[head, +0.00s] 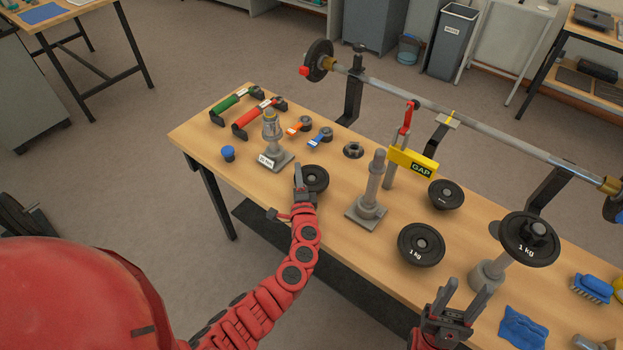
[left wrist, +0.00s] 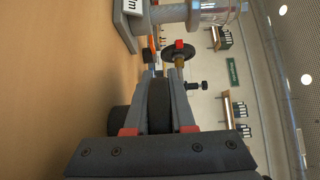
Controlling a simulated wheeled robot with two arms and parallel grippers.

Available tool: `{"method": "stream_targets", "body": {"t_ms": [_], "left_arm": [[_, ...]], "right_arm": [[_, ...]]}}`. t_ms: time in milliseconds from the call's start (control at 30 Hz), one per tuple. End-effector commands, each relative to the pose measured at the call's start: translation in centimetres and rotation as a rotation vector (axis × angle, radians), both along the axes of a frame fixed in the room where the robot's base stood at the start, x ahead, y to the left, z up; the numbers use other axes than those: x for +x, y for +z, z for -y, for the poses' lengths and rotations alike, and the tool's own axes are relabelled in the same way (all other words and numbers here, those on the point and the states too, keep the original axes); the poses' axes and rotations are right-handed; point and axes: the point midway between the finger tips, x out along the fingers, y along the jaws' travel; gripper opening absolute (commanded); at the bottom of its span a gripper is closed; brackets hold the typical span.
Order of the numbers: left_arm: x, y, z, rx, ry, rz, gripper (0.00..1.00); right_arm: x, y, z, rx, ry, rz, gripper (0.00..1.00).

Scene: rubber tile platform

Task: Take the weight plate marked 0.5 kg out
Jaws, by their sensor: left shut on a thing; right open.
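My left gripper (head: 301,190) is shut on a small black weight plate (head: 317,179) at the table's near side. In the left wrist view the plate (left wrist: 160,106) is edge-on between the fingers (left wrist: 162,78); I cannot read its marking. Another small black plate (head: 446,195) lies right of the bare grey post (head: 373,183), its marking too small to read. A larger plate marked 1 kg (head: 421,246) lies nearer the front edge. Another 1 kg plate (head: 527,242) is on a grey stand at the right. My right gripper (head: 462,303) is open and empty near the front edge.
A barbell (head: 450,117) rests on black uprights along the table's back. A yellow GAP sign (head: 413,162) stands behind the bare post. A small grey stand (head: 277,157), clamps, a blue brush (head: 591,289) and a blue cloth (head: 522,328) occupy the table (head: 335,225).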

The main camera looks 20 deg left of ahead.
Motion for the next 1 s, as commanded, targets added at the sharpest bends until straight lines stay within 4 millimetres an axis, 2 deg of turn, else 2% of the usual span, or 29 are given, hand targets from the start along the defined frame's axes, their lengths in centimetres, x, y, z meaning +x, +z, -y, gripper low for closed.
{"method": "stream_targets", "body": {"t_ms": [367,533,633,767,1000], "left_arm": [[0.0,0.5,0.0,-0.002,-0.001,0.001,0.0],[0.0,2.1,0.0,-0.001,-0.001,0.003,0.0],[0.0,3.7,0.0,-0.002,-0.002,0.006,0.0],[-2.1,3.6,1.3,-0.002,-0.007,0.003,0.0],[-7.4,3.9,4.0,-0.001,-0.009,0.0,0.0]], "right_arm": [[0.0,0.0,0.0,0.0,0.0,0.0,0.5],[0.0,0.1,0.0,0.0,0.0,0.0,0.5],[0.0,0.1,0.0,0.0,0.0,0.0,0.5],[0.0,-0.5,0.0,0.0,0.0,0.0,0.5],[0.0,-2.1,0.0,0.0,0.0,0.0,0.5]]}}
